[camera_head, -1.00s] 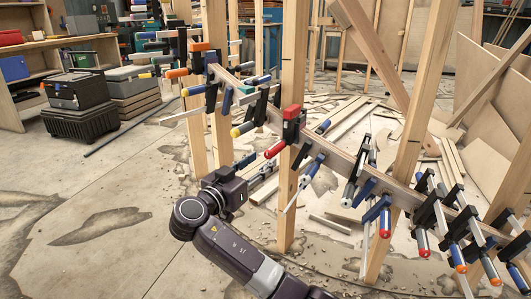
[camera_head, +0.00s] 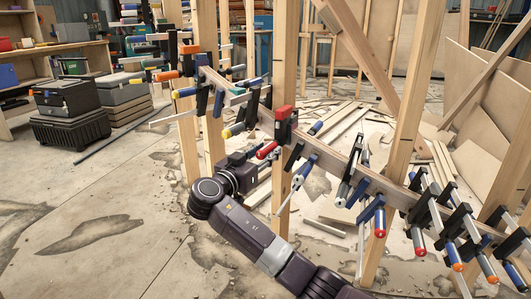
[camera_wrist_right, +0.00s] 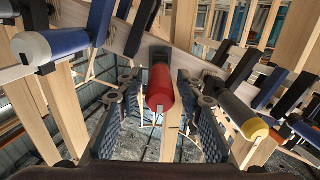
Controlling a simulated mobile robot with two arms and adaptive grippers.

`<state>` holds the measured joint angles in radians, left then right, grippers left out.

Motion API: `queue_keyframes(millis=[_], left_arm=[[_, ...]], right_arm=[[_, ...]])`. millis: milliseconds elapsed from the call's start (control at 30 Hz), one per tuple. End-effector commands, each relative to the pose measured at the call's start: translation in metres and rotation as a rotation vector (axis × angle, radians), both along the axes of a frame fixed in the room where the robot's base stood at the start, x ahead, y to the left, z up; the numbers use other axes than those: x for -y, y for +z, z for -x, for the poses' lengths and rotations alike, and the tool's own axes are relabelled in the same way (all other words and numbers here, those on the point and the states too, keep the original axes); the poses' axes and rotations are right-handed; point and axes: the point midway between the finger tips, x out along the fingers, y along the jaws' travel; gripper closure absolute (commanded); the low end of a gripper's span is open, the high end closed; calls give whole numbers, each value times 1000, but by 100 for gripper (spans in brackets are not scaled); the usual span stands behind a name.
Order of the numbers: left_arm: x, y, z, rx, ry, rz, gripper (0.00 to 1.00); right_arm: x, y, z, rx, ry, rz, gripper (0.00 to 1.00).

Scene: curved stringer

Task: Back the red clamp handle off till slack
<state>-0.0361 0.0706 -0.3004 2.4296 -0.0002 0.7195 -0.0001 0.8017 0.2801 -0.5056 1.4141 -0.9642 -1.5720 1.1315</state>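The red clamp handle (camera_head: 267,150) belongs to a black clamp with a red top block (camera_head: 284,113), fixed on the curved wooden stringer (camera_head: 335,158) by a post. My right gripper (camera_head: 262,157) is at the handle in the head view. In the right wrist view its two dark textured fingers (camera_wrist_right: 162,100) are spread, one on each side of the handle, with gaps between. Contact is not visible. My left gripper is not in view.
A clamp with a blue-and-white handle (camera_wrist_right: 42,45) and one with a grey, yellow-tipped handle (camera_wrist_right: 240,118) flank the red handle closely. Several more clamps line the stringer. Wooden posts (camera_head: 290,60) stand close by. Black cases (camera_head: 70,128) sit at the left; floor there is open.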

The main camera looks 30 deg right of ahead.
Motion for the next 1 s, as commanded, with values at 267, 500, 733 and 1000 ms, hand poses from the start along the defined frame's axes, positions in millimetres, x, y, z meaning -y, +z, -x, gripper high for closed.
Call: queue_keyframes(millis=[267, 500, 733, 1000], left_arm=[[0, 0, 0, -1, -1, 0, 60], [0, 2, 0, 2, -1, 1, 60], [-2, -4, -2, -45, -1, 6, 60], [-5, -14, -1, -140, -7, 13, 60]], right_arm=[[0, 0, 0, 0, 0, 0, 99], [-1, 1, 0, -11, 0, 6, 100], [-1, 3, 0, -86, 2, 42, 100], [-1, 6, 0, -276, 2, 141, 100]])
